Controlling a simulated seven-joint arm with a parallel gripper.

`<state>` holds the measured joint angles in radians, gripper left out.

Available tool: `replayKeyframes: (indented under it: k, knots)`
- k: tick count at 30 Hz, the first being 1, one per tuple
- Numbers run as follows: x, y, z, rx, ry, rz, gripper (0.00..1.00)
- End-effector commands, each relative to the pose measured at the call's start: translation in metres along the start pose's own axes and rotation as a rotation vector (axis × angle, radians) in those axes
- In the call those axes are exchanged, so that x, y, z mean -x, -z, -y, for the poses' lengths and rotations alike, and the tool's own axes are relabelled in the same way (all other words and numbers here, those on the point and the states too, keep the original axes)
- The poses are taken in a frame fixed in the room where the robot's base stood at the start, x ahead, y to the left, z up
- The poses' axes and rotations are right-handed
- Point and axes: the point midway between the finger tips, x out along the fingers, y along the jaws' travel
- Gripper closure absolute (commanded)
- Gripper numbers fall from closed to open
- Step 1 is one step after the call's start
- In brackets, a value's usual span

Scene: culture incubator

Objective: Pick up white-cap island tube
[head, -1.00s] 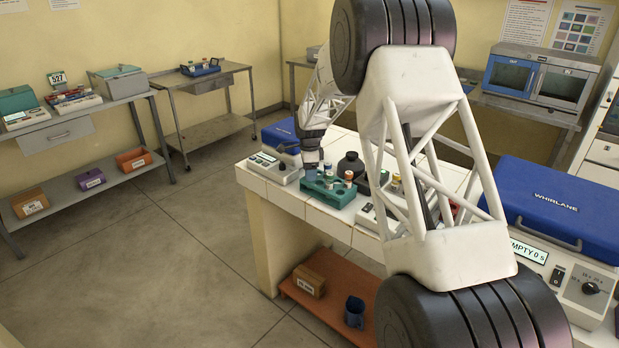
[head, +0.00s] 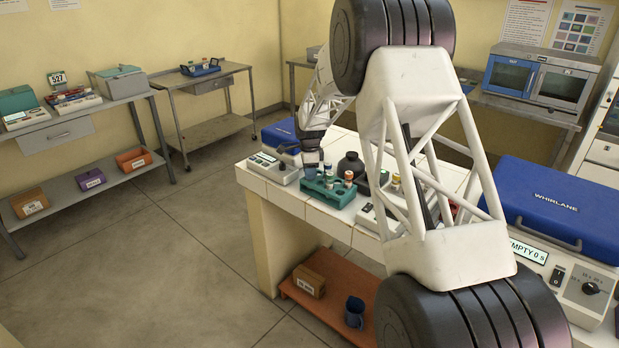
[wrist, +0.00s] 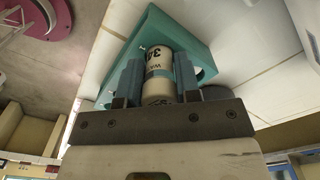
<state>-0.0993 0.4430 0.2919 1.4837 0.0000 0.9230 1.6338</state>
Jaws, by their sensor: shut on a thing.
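My gripper (wrist: 158,82) is shut on a tube (wrist: 158,68) in the wrist view. In the head view my gripper (head: 311,165) is small, over the left end of the teal rack (head: 330,193) on the white-tiled island. The held tube's cap colour cannot be told. Other tubes (head: 348,177) stand in the rack's right part.
A dark round-shouldered bottle (head: 351,165) stands just behind the rack. A grey device with a display (head: 274,167) is left of it. A blue-lidded WHIRLANE machine (head: 545,205) stands at the right. The tiles in front of the rack (head: 290,198) are clear.

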Motion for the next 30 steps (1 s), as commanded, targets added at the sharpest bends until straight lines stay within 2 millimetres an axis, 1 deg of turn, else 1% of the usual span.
replayKeyframes:
  k: [8,13,20,27,30]
  knots:
    - [0.002,0.0,0.0,0.0,0.001,0.0,0.92]
    - [0.013,0.0,0.001,0.0,0.002,0.0,0.92]
    - [0.042,0.0,0.0,0.0,0.003,0.0,0.92]
    - [0.078,0.0,0.0,0.0,0.002,0.0,0.92]
    - [0.089,0.0,0.0,0.0,0.002,0.0,0.92]
